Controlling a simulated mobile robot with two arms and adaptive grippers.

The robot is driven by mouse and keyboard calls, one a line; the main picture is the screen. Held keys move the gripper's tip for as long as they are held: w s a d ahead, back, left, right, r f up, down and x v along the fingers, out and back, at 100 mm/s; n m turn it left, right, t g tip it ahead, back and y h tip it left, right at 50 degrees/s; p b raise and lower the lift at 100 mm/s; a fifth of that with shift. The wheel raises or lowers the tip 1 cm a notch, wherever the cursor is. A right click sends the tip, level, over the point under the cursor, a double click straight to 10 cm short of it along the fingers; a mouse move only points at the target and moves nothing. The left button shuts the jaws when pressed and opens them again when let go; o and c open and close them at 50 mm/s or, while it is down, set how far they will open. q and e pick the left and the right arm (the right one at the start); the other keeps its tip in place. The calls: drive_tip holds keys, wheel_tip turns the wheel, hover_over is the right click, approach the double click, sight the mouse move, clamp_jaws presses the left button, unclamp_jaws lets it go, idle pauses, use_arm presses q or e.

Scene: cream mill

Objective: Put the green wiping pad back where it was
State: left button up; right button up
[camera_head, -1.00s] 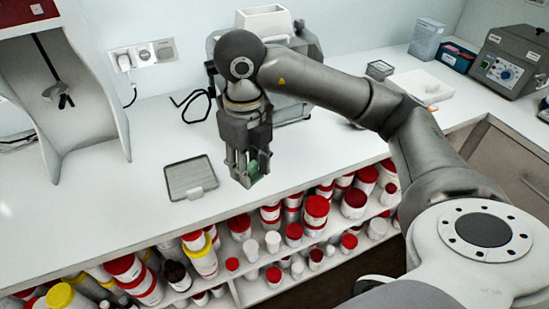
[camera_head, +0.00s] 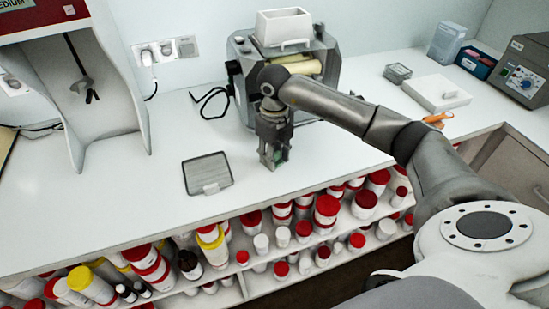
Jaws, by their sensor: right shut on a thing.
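My right gripper (camera_head: 271,163) is shut on the green wiping pad (camera_head: 285,156). The gripper points down, low over the white counter, in front of the grey mill (camera_head: 328,62). I cannot tell whether the pad touches the counter. A flat grey tray (camera_head: 190,178) with a small white piece at its front edge lies to the left of the gripper, apart from it. My left gripper is not in view.
A white-framed stand (camera_head: 135,100) is at the left. At the right are a small grey dish (camera_head: 398,72), a white flat box (camera_head: 436,92), an orange item (camera_head: 437,119) and a control box (camera_head: 524,72). Red-capped jars fill the shelf below. The counter's front left is clear.

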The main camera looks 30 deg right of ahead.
drive_tip(key=shift+s+f+p, duration=0.1)
drive_tip(key=shift+f+p, duration=0.25)
drive_tip(key=shift+f, duration=0.6)
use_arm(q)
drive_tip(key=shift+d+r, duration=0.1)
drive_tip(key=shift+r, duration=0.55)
use_arm(e)
drive_tip(key=shift+f, duration=0.2)
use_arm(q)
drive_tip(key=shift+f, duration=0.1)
use_arm(e)
drive_tip(key=shift+f, duration=0.1)
drive_tip(key=shift+f+b, duration=0.15)
drive_tip(key=shift+b, duration=0.15)
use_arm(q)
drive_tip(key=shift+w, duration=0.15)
use_arm(e)
drive_tip(key=o, duration=0.9)
drive_tip(key=shift+r, duration=0.2)
drive_tip(key=shift+r+p, duration=0.2)
drive_tip(key=shift+p, duration=0.15)
wheel_tip(320, 180, up, 10)
drive_tip(key=b, duration=0.3)
drive_tip(key=shift+r, duration=0.2)
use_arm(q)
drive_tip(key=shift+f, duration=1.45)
use_arm(e)
drive_tip(key=shift+r, duration=0.7)
